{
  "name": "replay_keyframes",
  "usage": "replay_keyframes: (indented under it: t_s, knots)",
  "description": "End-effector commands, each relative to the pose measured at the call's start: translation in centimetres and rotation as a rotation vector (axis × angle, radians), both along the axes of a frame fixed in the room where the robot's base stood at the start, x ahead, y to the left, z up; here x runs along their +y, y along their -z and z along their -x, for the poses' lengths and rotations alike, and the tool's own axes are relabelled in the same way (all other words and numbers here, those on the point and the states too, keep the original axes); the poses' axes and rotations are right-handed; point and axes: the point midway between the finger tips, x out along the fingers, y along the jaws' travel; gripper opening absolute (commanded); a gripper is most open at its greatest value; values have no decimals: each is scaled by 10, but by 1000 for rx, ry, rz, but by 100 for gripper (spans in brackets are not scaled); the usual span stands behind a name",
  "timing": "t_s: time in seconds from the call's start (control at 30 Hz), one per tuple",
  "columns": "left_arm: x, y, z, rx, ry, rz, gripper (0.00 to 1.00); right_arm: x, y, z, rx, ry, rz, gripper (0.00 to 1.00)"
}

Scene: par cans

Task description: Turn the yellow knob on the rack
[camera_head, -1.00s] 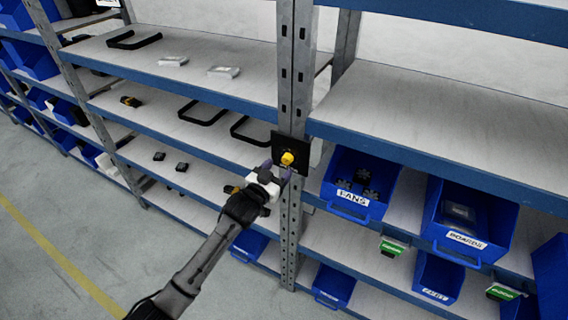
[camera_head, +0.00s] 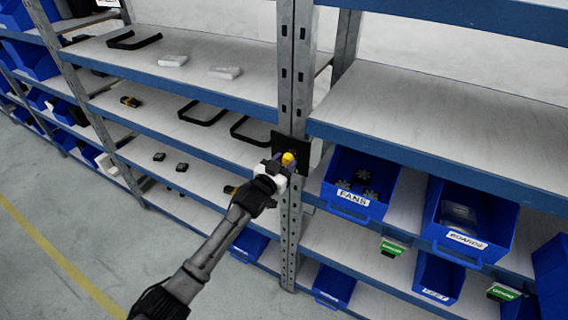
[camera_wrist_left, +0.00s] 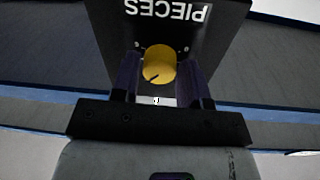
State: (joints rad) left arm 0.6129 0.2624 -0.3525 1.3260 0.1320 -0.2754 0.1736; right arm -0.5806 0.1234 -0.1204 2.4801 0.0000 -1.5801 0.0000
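The yellow knob (camera_head: 288,158) sits on a black plate (camera_head: 277,141) fixed to the grey rack post. My left gripper (camera_head: 283,161) is at the knob. In the left wrist view its two fingers (camera_wrist_left: 160,78) stand apart, one on each side of the knob, with a small gap seeming to show; firm contact cannot be made out. My right gripper is not in view.
The rack post (camera_head: 290,225) runs between shelves. Blue bins labelled FANS (camera_head: 339,207) and BOARDS (camera_head: 446,243) stand on the shelf right of it. Black handle-shaped parts (camera_head: 203,117) lie on the shelf left. Open floor (camera_head: 90,235) is at lower left.

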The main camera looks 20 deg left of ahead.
Motion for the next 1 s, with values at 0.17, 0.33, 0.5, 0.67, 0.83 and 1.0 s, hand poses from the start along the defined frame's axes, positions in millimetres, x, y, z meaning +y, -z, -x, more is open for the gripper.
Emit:
replay_keyframes:
  t_s: [0.17, 0.33, 0.5, 0.67, 0.83, 1.0]
  knots:
    - [0, 0, 0, 0, 0, 0, 24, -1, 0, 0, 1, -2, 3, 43]
    - [0, 0, 0, 0, 0, 0, 11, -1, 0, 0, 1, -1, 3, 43]
    - [0, 0, 0, 3, 0, 19, 11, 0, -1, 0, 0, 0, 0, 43]
    - [-1, -1, 0, 12, 1, 84, 11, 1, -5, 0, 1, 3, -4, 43]
    - [-1, -1, 0, 30, 0, 213, 11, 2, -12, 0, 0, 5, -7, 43]
    - [-1, -1, 0, 52, -1, 372, 11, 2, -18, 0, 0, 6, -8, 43]
